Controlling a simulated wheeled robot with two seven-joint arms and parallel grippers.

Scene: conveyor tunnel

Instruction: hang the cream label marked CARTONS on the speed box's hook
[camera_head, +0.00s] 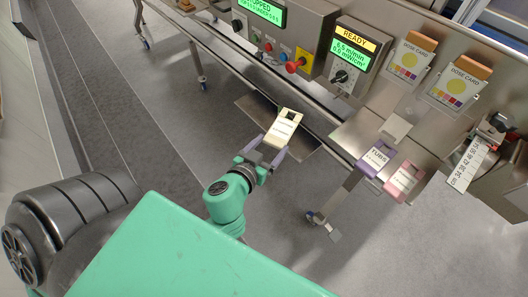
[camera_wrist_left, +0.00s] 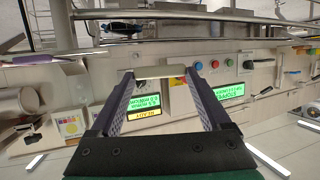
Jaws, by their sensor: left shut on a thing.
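My left gripper (camera_head: 268,157) is shut on the cream label (camera_head: 286,124) and holds it up in front of the machine. The label has a dark mark near its top; its lettering is too small to read. In the left wrist view the label (camera_wrist_left: 160,72) shows edge-on between the fingertips. The box with the yellow READY and green m/min display (camera_head: 347,57), which looks like the speed box, is up and right of the label, apart from it. It also shows upside down in the left wrist view (camera_wrist_left: 143,103). I cannot make out its hook.
A purple TUBS label (camera_head: 374,160) and a pink label (camera_head: 404,180) hang at the lower right. Dose cards (camera_head: 409,60) are on the panel. The floor at left is clear.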

